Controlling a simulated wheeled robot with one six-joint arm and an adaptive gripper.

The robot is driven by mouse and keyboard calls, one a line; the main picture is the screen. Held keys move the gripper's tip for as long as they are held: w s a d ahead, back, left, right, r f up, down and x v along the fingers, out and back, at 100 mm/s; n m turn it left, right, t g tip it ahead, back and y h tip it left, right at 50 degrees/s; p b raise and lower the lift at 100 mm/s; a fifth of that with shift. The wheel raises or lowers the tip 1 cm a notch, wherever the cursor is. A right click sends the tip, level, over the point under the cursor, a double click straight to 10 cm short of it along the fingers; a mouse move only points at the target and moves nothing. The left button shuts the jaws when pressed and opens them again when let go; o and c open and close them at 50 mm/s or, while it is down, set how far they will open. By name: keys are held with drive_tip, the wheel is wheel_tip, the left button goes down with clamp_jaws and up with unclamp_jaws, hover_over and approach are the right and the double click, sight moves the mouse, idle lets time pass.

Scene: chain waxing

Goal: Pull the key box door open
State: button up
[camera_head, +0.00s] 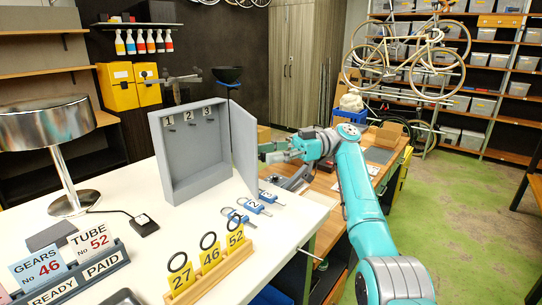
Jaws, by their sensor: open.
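The grey key box (194,150) stands upright on the white table, with hooks labelled 1, 2 and 3 inside. Its door (244,148) is hinged on the box's right side and stands swung open, so the inside shows. My gripper (268,153) is open, just right of the door near its outer edge. I cannot tell whether a finger touches the door. Blue-tagged keys (252,206) lie on the table in front of the box.
A wooden holder (212,276) with yellow tags 27, 46 and 52 sits at the table's front. A metal lamp (58,150) stands at left, near a dark card rack (75,279). A wooden bench (327,180) lies behind my arm. Green floor is free at right.

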wheel_tip(320, 180, up, 9)
drive_tip(key=shift+r, duration=0.2)
idle(0.3)
